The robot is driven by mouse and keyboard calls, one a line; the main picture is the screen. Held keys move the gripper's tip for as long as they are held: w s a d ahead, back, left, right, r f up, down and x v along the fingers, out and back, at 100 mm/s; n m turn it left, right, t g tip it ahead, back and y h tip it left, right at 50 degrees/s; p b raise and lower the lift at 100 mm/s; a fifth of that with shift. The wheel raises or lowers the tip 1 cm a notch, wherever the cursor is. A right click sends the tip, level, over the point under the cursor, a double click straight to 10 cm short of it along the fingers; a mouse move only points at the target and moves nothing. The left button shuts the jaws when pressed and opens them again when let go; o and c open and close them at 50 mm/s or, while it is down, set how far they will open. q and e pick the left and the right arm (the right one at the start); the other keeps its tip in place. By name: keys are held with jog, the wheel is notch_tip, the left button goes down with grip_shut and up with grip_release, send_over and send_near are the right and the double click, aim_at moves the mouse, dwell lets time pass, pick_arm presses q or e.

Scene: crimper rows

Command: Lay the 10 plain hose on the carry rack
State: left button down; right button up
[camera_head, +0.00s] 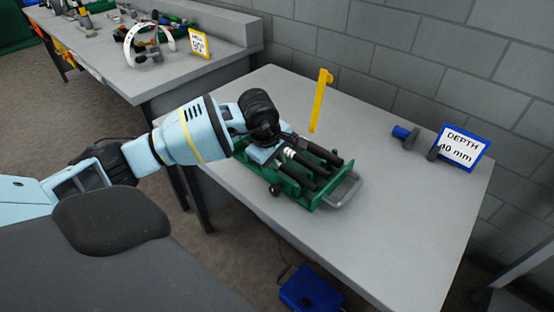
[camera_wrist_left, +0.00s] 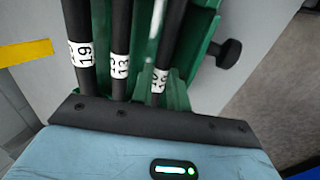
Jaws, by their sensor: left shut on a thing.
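The green carry rack (camera_head: 318,195) with a grey metal handle stands on the grey bench, and several black hoses lie lengthwise in it. My left gripper (camera_head: 265,154) is over the rack's near-left end, low among the hoses, its fingertips largely hidden. In the left wrist view, three black hoses run side by side with white labels: one reads 19 (camera_wrist_left: 82,55), one seems to read 13 (camera_wrist_left: 120,67), and the thinnest, at right, seems to read 10 (camera_wrist_left: 159,82). My left gripper is shut on this thin hose, as far as can be seen. My right gripper is out of view.
A blue-framed sign (camera_head: 462,147) reading DEPTH 40 mm and a blue-and-black tool (camera_head: 405,135) are at the right. A second bench (camera_head: 160,85) with tools is at the back left. The bench's front right is clear.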

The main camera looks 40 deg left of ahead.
pick_arm(q)
jog(key=c, duration=1.4)
grip_release()
jog(key=shift+o, duration=0.6)
jog(key=shift+s+f, duration=0.1)
jog(key=v, duration=0.8)
jog(key=shift+w, duration=0.2)
